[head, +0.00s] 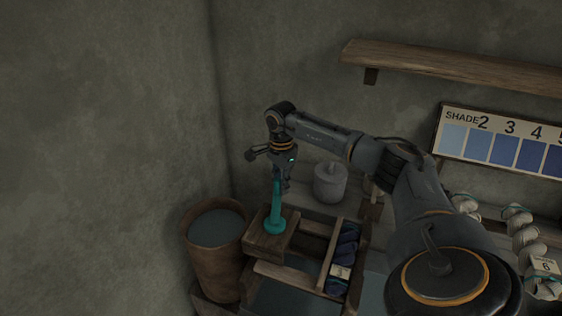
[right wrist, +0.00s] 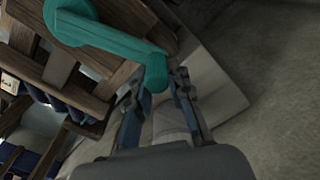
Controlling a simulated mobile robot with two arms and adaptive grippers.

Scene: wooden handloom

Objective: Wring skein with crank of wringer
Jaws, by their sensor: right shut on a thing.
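The teal crank (head: 275,222) stands on a wooden block (head: 262,243), the wringer as far as I can tell. My right gripper (head: 280,184) points down from above onto the crank's upper end. In the right wrist view the crank (right wrist: 110,38) runs from a round hub to a handle end between the fingers of my right gripper (right wrist: 158,84), which is shut on it. Dark blue skeins (head: 345,247) lie in a slatted wooden frame right of the block; I cannot tell whether any skein is on the wringer. My left gripper is not in view.
A brown bucket (head: 196,258) of dark liquid stands close left of the block. A grey lidded jar (head: 330,184) is behind. A wooden shelf (head: 455,66) and shade chart (head: 505,143) are on the wall. Pale skeins (head: 520,235) hang at the right.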

